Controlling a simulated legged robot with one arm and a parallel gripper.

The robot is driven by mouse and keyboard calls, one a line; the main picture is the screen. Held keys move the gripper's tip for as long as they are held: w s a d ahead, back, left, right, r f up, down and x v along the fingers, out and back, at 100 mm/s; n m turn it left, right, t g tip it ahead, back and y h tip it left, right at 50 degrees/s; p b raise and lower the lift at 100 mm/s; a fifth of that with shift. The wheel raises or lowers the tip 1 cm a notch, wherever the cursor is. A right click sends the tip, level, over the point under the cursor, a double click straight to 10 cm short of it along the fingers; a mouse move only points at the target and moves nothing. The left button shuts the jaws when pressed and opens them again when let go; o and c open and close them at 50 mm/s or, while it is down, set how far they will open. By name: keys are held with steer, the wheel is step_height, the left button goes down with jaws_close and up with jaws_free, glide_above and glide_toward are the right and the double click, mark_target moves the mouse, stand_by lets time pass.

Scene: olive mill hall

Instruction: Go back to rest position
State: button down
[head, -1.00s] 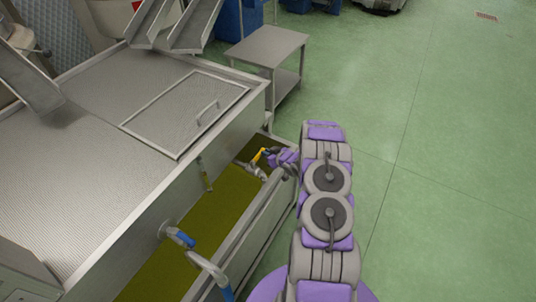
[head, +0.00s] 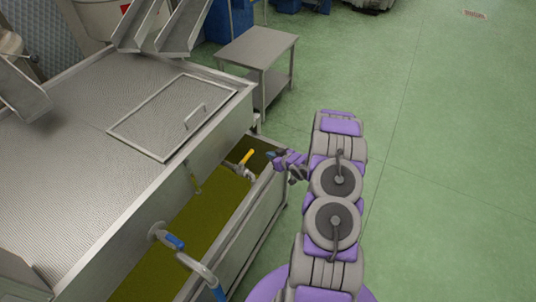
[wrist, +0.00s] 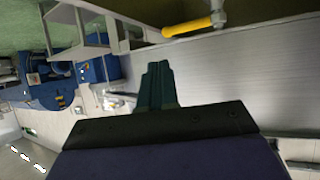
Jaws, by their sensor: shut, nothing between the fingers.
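My gripper (head: 275,154) is at the end of my purple and grey arm, in the middle of the head view. It is above the near rim of the oil trough (head: 262,205), to the right of a valve with a yellow handle (head: 247,156), and apart from it. In the wrist view my gripper (wrist: 157,70) shows as dark fingers pressed together with nothing between them. The yellow handle (wrist: 190,27) shows there at the top, beyond the fingertips.
A steel tank with a hatch lid (head: 170,115) fills the left. A blue-handled valve (head: 172,241) sits lower on its side. A small steel table (head: 256,47) stands behind. The green floor (head: 455,150) at the right is clear.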

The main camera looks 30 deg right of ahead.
steer(key=shift+s+d, duration=1.2)
steer(key=shift+d, duration=0.8)
steer(key=a+r+g+h+b, duration=0.1)
steer(key=a+r+g+h, duration=0.15)
steer(key=r, duration=0.55)
steer(key=a+r+g+h, duration=0.1)
steer(key=r+g, duration=0.2)
steer(key=r, duration=0.4)
steer(key=s+a+r+m+g+h, duration=0.1)
steer(key=s+a+r+g, duration=0.1)
steer(key=s+a+r, duration=0.55)
steer(key=s+a+r+g+y, duration=0.1)
steer(key=s+a+r+g, duration=0.1)
steer(key=s+a, duration=0.5)
steer(key=s+a+r+g+y+b, duration=0.1)
steer(key=s+a+r, duration=0.3)
steer(key=s+a, duration=0.4)
steer(key=s+a+r+g+y+b, duration=0.1)
steer(key=s+a+r+g, duration=0.2)
steer(key=s, duration=1.4)
steer(key=a, duration=0.4)
steer(key=shift+a+r, duration=0.25)
steer(key=shift+a, duration=0.05)
